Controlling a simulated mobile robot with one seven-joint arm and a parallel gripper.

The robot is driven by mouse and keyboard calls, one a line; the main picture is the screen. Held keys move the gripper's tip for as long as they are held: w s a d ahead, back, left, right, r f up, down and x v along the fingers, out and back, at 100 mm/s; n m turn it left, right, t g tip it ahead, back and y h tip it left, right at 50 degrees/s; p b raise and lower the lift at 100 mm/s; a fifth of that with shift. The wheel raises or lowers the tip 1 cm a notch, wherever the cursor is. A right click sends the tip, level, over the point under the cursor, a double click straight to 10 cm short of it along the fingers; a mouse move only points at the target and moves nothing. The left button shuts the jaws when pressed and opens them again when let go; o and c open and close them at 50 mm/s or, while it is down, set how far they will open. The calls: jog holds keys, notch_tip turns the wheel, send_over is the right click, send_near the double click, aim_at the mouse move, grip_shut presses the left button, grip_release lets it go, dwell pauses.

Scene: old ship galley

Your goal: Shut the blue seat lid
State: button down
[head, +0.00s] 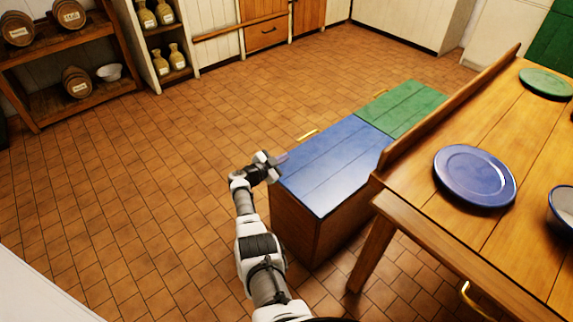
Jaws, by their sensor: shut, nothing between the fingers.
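The blue seat lid (335,163) lies flat on top of a wooden bench box (296,222) in the head view, and looks closed. A small brass handle (307,135) shows at its far left edge. My gripper (284,157) is at the lid's left edge, near its front left corner. Its fingers are shut and empty, pointing right toward the lid. I cannot tell whether the fingertips touch the lid.
A green seat lid (407,107) adjoins the blue one. A wooden table (455,235) with a blue plate (474,176) and a green plate (546,83) stands at right, close to the bench. Tiled floor (150,180) at left is clear. Shelves (50,61) with barrels stand far left.

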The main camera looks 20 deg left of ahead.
aim_at(281, 168)
jog(key=shift+n+h, duration=0.3)
jog(key=shift+n, duration=0.2)
jog(key=f+b, duration=0.2)
jog(key=f, duration=0.1)
jog(key=f+b, duration=0.1)
jog(key=shift+w+a+f+b, duration=0.2)
jog(key=shift+a+b, duration=0.15)
jog(key=shift+b, duration=0.05)
jog(key=shift+a+f+b, duration=0.15)
jog(key=shift+f+b, duration=0.65)
jog(key=shift+b, duration=0.35)
jog(key=shift+f, duration=0.2)
